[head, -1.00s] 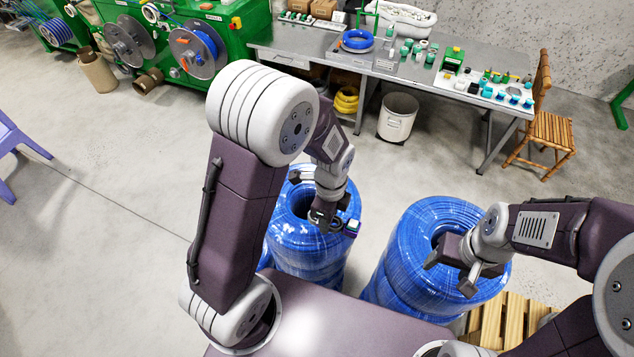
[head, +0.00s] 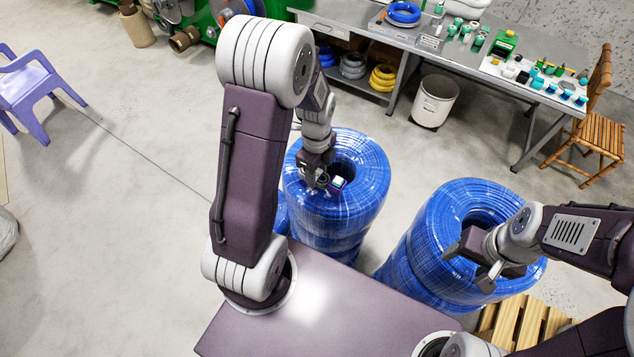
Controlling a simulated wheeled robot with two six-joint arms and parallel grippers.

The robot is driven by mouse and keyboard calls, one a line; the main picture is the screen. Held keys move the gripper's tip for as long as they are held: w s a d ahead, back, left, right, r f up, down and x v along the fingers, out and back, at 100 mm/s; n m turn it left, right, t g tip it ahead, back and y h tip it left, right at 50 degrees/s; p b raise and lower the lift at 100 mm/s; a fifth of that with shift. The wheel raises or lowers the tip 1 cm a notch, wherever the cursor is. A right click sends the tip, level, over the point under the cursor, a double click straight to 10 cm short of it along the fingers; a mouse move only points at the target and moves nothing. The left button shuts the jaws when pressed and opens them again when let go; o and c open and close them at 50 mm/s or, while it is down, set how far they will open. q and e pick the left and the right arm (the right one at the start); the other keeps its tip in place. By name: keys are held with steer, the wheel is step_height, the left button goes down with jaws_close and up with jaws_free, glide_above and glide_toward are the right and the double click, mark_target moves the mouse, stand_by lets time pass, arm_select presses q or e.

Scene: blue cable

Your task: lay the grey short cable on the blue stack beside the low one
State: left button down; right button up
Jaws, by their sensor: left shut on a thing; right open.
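My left gripper (head: 322,182) is shut on a small grey piece, which I take for the grey short cable; it is mostly hidden by the fingers. The gripper is low at the top of a tall blue stack (head: 365,205), at the front left of its hole. I cannot tell whether the cable touches the coil. Part of a lower blue coil (head: 281,214) shows left of that stack, mostly hidden by my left arm. My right gripper (head: 470,264) is open and empty over another blue stack (head: 428,240) at the right.
A wooden pallet (head: 520,322) shows beside the right stack. A grey workbench (head: 455,50) with small parts, a white bin (head: 433,101) and a bamboo chair (head: 590,140) stand behind. A purple chair (head: 28,85) is at the far left.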

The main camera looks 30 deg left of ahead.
mark_target(318, 181)
arm_select(q)
step_height(318, 181, down, 4)
steer(key=b, duration=0.4)
steer(key=shift+d+f, duration=0.1)
steer(key=shift+f, duration=0.05)
steer(key=shift+w, duration=0.15)
steer(key=c, duration=0.8)
jaws_free()
